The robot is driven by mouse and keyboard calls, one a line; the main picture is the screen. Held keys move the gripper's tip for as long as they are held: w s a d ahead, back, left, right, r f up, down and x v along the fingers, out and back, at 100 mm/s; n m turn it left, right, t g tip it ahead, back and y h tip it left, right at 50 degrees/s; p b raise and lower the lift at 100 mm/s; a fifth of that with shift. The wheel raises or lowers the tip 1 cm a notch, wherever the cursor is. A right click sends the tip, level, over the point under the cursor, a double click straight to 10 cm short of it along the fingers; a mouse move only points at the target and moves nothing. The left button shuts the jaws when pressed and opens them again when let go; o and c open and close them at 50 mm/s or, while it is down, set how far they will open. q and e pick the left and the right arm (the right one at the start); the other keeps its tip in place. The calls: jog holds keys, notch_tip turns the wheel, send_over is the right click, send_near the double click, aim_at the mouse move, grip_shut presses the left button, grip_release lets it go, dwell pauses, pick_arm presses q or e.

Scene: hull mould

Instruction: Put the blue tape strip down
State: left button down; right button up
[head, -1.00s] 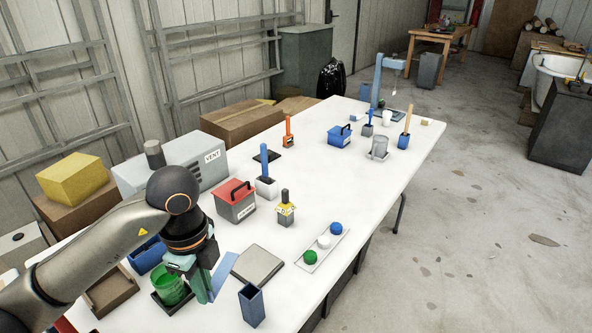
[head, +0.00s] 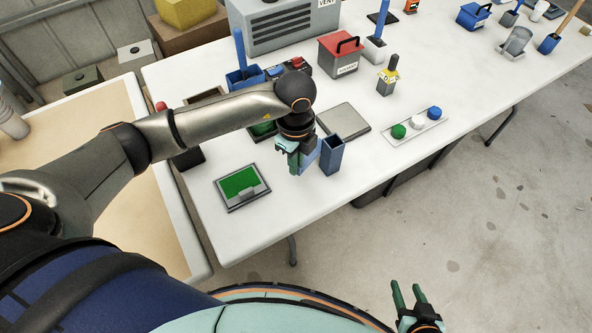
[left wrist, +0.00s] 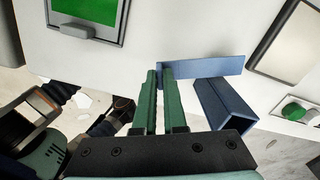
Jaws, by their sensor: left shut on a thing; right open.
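My left gripper (head: 294,168) is shut on the blue tape strip (head: 309,157), near the table's front edge. In the left wrist view the strip (left wrist: 208,68) sticks out to the right from between the green fingertips (left wrist: 160,72). A dark blue open-topped square holder (head: 331,157) stands just right of the strip; in the left wrist view it (left wrist: 224,108) lies right of the fingers. I cannot tell whether the strip touches the table or the holder. My right gripper (head: 409,292) is open and empty, off the table's front edge.
A framed green panel (head: 240,185) lies left of my left gripper. A grey plate (head: 346,121) lies behind the holder. A tray (head: 405,137) with green, white and blue knobs is to the right.

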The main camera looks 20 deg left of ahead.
pick_arm(q)
jog(key=shift+f, duration=2)
jog(key=shift+f, duration=0.1)
jog(key=c, duration=1)
grip_release()
notch_tip(320, 180, up, 12)
jog(key=shift+r, duration=0.15)
